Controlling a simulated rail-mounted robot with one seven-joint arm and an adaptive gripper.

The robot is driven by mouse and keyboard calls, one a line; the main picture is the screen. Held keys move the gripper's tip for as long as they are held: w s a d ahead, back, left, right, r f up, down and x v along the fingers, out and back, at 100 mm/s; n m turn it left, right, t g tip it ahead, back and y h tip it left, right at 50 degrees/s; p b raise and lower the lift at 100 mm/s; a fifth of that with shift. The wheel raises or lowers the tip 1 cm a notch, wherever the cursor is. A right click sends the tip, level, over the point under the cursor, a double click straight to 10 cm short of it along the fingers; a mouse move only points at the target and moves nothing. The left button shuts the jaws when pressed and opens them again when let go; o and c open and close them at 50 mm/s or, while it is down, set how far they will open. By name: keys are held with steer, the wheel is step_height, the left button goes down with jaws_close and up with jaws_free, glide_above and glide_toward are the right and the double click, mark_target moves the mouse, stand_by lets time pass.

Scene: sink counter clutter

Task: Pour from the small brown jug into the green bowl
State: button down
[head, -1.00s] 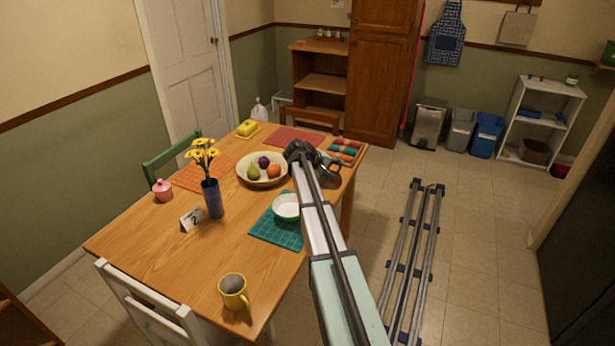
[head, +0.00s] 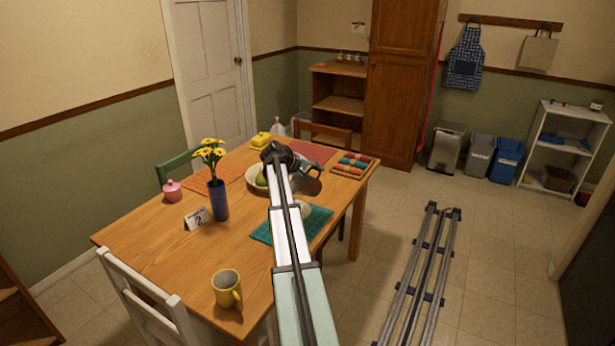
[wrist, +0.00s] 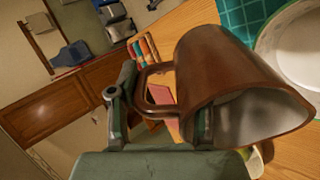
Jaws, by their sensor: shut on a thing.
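My gripper (wrist: 160,105) is shut on the handle of the small brown jug (wrist: 225,75). In the head view the gripper (head: 286,158) and the jug (head: 309,184) are above the far right part of the table. The jug looks tilted, and its wide grey mouth faces lower right in the wrist view. No liquid shows in it. The bowl (wrist: 297,45), white inside with a thin dark line near its rim, stands on the teal mat (wrist: 240,18). In the head view my arm hides most of the bowl (head: 305,208); the jug is just beyond it.
A fruit bowl (head: 249,181) stands close to my gripper, partly behind it. A vase of yellow flowers (head: 219,200), a number card (head: 197,218) and a yellow mug (head: 227,288) stand left of my arm. A tray of coloured items (head: 355,165) lies at the far right corner.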

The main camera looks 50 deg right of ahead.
mark_target(315, 180)
steer(key=shift+w+a, duration=0.1)
steer(key=shift+d+r+y+p, duration=0.1)
steer(key=shift+d+y+p, duration=0.1)
steer(key=shift+y+p, duration=0.35)
steer(key=shift+d+t+y+p, duration=0.2)
steer(key=shift+t+y+p, duration=0.15)
steer(key=shift+p, duration=0.65)
steer(key=y+p, duration=0.1)
steer(key=f+y+p, duration=0.1)
steer(key=shift+d+f+t+y+p, duration=0.15)
steer(key=shift+d+t+y+p, duration=0.05)
steer(key=shift+t+y+p, duration=0.2)
steer(key=f+y+p, duration=0.2)
steer(key=shift+a+t+y, duration=0.25)
steer(key=shift+y, duration=0.05)
steer(key=shift+a+f+t+y+p, duration=0.2)
steer(key=shift+a+f+y+p, duration=0.1)
steer(key=shift+f+y+p, duration=0.35)
steer(key=shift+a+f+t+y+p, duration=0.2)
steer(key=shift+a+f+y+p, duration=0.15)
steer(key=shift+f+y, duration=0.35)
